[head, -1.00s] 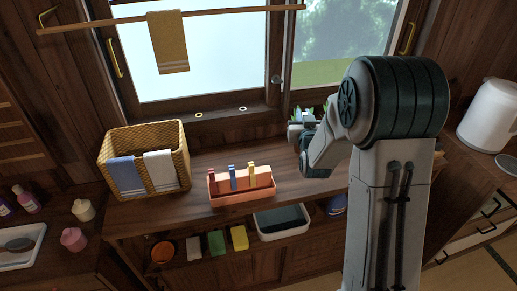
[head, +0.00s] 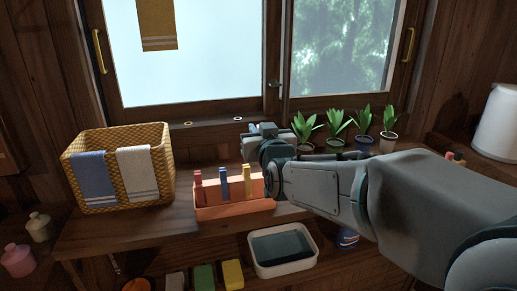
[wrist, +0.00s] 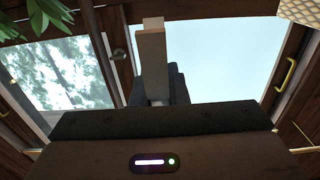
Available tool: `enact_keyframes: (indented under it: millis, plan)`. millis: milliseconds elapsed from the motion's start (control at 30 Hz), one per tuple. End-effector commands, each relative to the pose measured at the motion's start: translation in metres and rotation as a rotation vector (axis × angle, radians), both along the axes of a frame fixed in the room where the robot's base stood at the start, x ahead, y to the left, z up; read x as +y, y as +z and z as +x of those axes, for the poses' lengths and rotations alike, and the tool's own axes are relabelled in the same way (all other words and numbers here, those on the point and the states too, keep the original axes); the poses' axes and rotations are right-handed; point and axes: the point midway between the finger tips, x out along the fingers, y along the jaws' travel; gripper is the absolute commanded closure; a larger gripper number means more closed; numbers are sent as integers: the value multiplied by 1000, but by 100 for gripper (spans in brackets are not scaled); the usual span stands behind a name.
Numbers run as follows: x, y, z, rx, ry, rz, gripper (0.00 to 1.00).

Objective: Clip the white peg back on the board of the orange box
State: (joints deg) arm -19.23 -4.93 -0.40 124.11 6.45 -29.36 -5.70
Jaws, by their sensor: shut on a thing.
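The orange box (head: 232,210) stands on the wooden counter below the window. A red peg (head: 198,187), a blue peg (head: 223,183) and a yellow peg (head: 247,181) stand upright in a row along its board. My gripper (wrist: 155,78) is shut on a pale peg, the white peg (wrist: 152,47), which sticks out beyond the dark fingers in the wrist view. In the head view my gripper (head: 262,138) is above and behind the right end of the box. I cannot make out the white peg in that view.
A wicker basket (head: 70,185) with a blue and a white towel stands left of the box. Several potted plants (head: 335,125) line the counter on the right behind my arm. A white basin (head: 283,265) sits on the shelf below.

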Motion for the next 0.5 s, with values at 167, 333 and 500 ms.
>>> enact_keyframes:
  millis: [167, 333, 500]
  plan:
    - [2, -2, -4, 1, 7, 0, 100]
    - [2, -8, -4, 1, 6, 0, 100]
    - [2, -20, -4, 2, 7, 0, 100]
